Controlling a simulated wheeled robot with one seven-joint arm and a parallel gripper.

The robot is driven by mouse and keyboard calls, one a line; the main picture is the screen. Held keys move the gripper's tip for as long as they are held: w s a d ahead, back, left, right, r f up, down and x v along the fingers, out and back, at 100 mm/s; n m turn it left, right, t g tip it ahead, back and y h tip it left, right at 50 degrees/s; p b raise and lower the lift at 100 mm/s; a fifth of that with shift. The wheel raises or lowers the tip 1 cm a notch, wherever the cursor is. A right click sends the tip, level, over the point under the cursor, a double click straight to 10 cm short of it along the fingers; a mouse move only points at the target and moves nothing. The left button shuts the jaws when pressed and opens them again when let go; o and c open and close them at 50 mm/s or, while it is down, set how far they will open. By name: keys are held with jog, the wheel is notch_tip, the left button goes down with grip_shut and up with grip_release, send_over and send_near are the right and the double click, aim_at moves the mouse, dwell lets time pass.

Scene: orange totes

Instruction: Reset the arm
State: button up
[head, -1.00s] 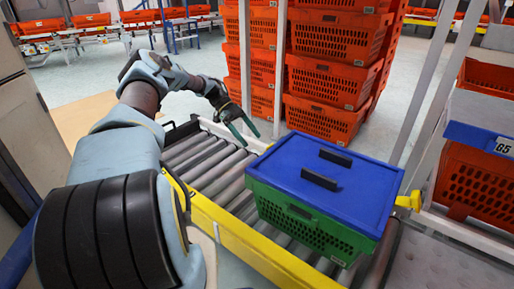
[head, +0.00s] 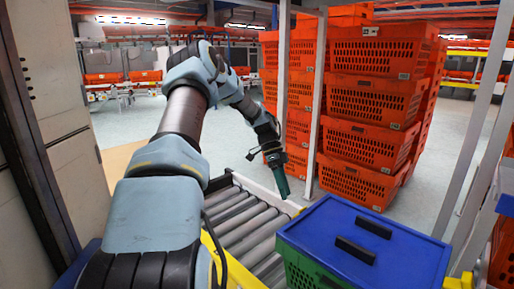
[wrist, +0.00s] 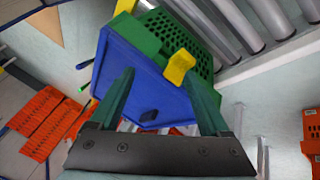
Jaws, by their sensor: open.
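My gripper (head: 283,188) is above the far end of the roller conveyor in the head view, pointing down, left of the lidded tote. In the wrist view my gripper (wrist: 162,97) shows two green fingers spread apart with nothing held between them. My arm reaches forward from the bottom left and bends down at the wrist. A green tote with a blue lid (head: 365,245) and two black handles sits on the conveyor at lower right. The same green tote (wrist: 165,38) shows beyond the fingers in the wrist view, apart from them.
The conveyor rollers (head: 245,225) left of the tote are bare. Tall stacks of orange totes (head: 365,140) stand behind it. A white upright post (head: 317,110) rises close beyond my gripper. A grey cabinet (head: 60,120) is at the left.

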jog(key=s+a+r+n+t+y, duration=0.2)
jog(key=s+a+r+n+t, duration=0.15)
jog(key=s+a+n, duration=0.6)
jog(key=s+a+r+n+t+y, duration=0.1)
jog(key=s+a+r+n+t, duration=0.2)
jog(key=s+a+r+n, duration=0.55)
jog(key=s+d+r+p, duration=0.1)
jog(key=s+r+p, duration=0.1)
jog(key=r+p, duration=0.7)
jog(key=s+r+n+p, duration=0.1)
jog(key=s+r+p, duration=0.1)
jog(key=r+p, duration=0.7)
jog(key=p, duration=0.3)
jog(key=shift+d+r+n+p, duration=0.3)
jog(key=shift+d+p, duration=0.05)
jog(key=shift+p, duration=0.05)
